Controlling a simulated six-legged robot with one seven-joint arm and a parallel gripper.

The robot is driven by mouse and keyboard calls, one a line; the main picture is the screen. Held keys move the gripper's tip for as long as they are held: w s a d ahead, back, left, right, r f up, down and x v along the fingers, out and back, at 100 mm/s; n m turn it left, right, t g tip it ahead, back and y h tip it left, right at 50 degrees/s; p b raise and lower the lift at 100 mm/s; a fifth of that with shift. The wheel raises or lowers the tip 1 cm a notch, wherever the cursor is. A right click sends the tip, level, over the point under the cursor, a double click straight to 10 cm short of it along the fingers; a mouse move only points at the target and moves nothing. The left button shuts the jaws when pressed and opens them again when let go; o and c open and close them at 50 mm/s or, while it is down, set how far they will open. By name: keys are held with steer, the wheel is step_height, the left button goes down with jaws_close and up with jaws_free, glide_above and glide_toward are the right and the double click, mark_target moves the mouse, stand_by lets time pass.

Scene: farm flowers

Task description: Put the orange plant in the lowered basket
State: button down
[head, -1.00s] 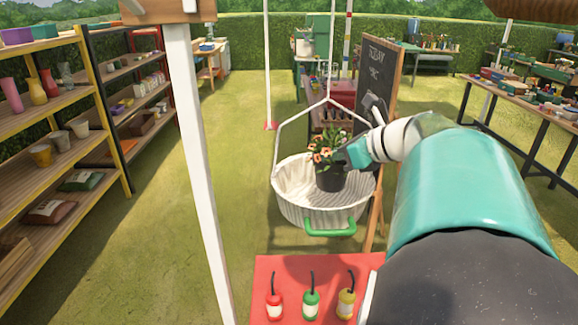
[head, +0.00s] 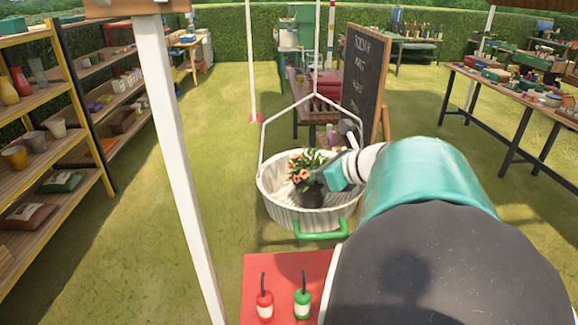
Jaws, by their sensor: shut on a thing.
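The orange plant (head: 305,166) has orange flowers and green leaves in a black pot (head: 311,196). The pot is within the opening of the lowered basket (head: 277,207), a round whitish ribbed tub with a green handle (head: 320,236), hung on white cords. My gripper (head: 328,181) reaches in from the right, shut on the plant at the pot's right side. The fingertips are partly hidden by the leaves and pot. I cannot tell whether the pot touches the basket floor.
A white post (head: 180,150) stands to the left. A chalkboard (head: 364,75) is behind. Shelves (head: 60,150) line the left; grass between is clear.

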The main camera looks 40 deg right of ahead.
steer(key=shift+w+f, duration=0.1)
steer(key=shift+w, duration=0.15)
steer(key=shift+s, duration=0.2)
steer(key=shift+w+f, duration=0.1)
steer(key=shift+f, duration=0.5)
steer(key=c, duration=1.6)
jaws_free()
steer(key=shift+o, duration=0.2)
steer(key=shift+r, duration=0.1)
steer(key=shift+r, duration=0.25)
steer(key=v, duration=1.2)
steer(key=shift+r, duration=0.3)
